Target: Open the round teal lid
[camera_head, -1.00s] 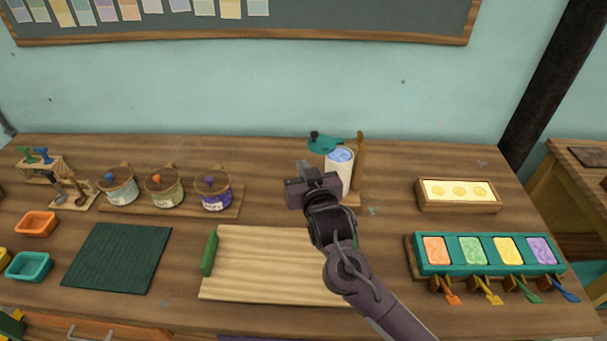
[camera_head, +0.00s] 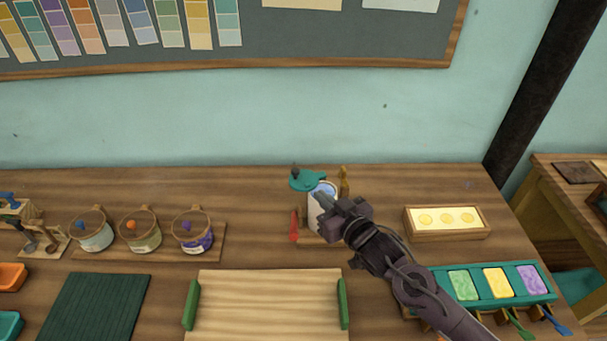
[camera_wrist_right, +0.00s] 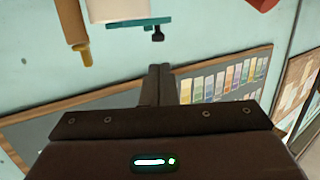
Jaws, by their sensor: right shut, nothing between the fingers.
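The round teal lid (camera_head: 308,181) with its dark knob is swung off to the back left of a white canister (camera_head: 313,214). The canister's mouth is uncovered and light blue shows inside. In the right wrist view the lid (camera_wrist_right: 140,22) appears edge-on beside the white canister (camera_wrist_right: 118,9), with its knob pointing away. My right gripper (camera_head: 320,200) is shut and empty, in front of the canister in the head view and covering part of it. In the wrist view its fingers (camera_wrist_right: 157,85) are together, apart from the lid. My left gripper is not in view.
A wooden post (camera_head: 344,182) and a red handle (camera_head: 294,225) flank the canister. Several lidded jars (camera_head: 140,233) stand to the left. A yellow-filled wooden tray (camera_head: 447,233) and a teal tray (camera_head: 550,296) are to the right. A wooden board (camera_head: 265,305) lies in front.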

